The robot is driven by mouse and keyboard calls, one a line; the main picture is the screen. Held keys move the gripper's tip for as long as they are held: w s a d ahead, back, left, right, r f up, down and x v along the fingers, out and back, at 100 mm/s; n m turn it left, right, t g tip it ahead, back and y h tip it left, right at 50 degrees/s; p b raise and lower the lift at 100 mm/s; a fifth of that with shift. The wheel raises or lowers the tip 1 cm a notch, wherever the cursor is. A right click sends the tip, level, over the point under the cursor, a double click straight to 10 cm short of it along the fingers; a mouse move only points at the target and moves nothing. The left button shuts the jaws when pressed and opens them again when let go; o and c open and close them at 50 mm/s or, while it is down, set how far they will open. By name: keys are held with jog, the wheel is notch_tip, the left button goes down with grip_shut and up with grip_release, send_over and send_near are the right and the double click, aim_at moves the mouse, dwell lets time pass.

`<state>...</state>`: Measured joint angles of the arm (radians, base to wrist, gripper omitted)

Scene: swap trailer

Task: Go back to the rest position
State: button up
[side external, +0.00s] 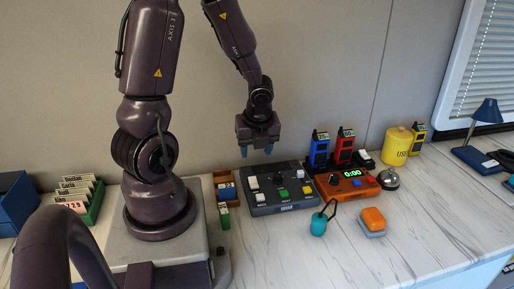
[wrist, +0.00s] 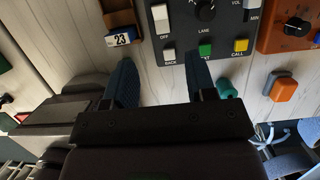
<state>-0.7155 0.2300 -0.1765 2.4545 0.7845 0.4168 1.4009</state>
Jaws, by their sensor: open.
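My gripper (side external: 257,149) hangs in the side external view above the back left part of the dark control panel (side external: 262,205). Its blue fingertips point down and stand apart, with nothing visible between them. In the wrist view my gripper (wrist: 160,85) shows two blue fingers spread wide, with marble counter between them. The panel also shows in the wrist view (wrist: 215,58), with a dial, white switches, and green and yellow buttons. My gripper appears clear of the panel.
An orange box (side external: 345,184) with a 0:00 display stands right of the panel. Red (side external: 344,146) and blue (side external: 319,150) handheld units stand behind. A teal object (side external: 318,224), an orange-topped block (side external: 373,219), a bell (side external: 388,179) and a yellow canister (side external: 398,146) are nearby. A wooden tray (side external: 216,177) is left.

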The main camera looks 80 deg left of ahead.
jog(key=s+d+r+n+t+h, duration=0.2)
jog(key=d+r+n+t, duration=0.3)
jog(key=d+r+n, duration=1.3)
jog(key=shift+r+t+h, duration=0.3)
jog(key=shift+r+h, duration=0.4)
jog(key=shift+r, duration=0.05)
dwell(1.4)
